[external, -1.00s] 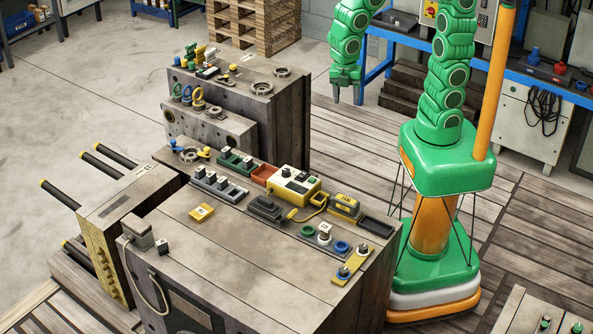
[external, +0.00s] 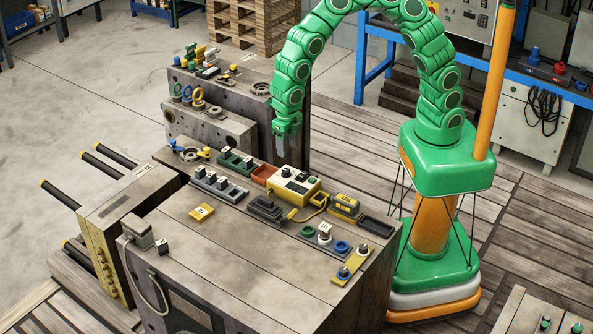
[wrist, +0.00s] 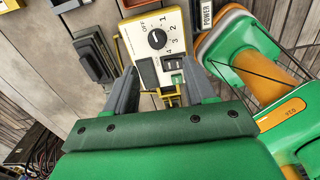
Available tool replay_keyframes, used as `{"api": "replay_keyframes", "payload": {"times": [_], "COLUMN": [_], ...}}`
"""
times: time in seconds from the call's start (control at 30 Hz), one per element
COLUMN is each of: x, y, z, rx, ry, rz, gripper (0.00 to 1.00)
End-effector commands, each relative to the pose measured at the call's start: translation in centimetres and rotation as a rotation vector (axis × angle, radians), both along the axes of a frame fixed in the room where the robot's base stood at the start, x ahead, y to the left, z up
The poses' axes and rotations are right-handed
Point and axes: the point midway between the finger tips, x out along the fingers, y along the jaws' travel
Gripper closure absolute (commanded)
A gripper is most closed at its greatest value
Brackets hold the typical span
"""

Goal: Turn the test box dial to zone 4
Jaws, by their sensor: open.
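The test box (external: 293,187) is a yellow case with a pale top, standing on the large block's top in the external view. In the wrist view, the test box (wrist: 140,25) shows a black dial (wrist: 157,39) with OFF, 1, 2, 3 and 4 printed around it. The dial's pointer is too small to read surely. Dark switches (wrist: 160,68) sit below the dial. My gripper (external: 281,158) is above and just behind the box in the external view. In the wrist view, my gripper (wrist: 160,66) has its two grey fingers apart, with the box between and beyond them. It holds nothing.
A black clamp-like block (external: 266,208) lies left of the box. A red tray (external: 264,174) is behind it, and a yellow-and-black pack (external: 345,206) with a yellow cable is to its right. Green and blue rings (external: 308,231) lie in front. The block's front top is mostly clear.

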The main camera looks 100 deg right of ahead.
Motion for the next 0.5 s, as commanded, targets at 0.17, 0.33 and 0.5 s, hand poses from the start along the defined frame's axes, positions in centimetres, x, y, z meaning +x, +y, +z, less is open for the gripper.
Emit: {"api": "replay_keyframes", "payload": {"times": [0.17, 0.33, 0.5], "x": [0.6, 0.6, 0.6], "y": [-0.1, -0.1, -0.1], "z": [-1.1, -1.7, -3.2], "rx": [-0.002, -0.003, -0.003], "ry": [0.001, 0.001, 0.001], "rz": [0.045, 0.047, 0.045], "gripper": [0.45, 0.45, 0.45]}}
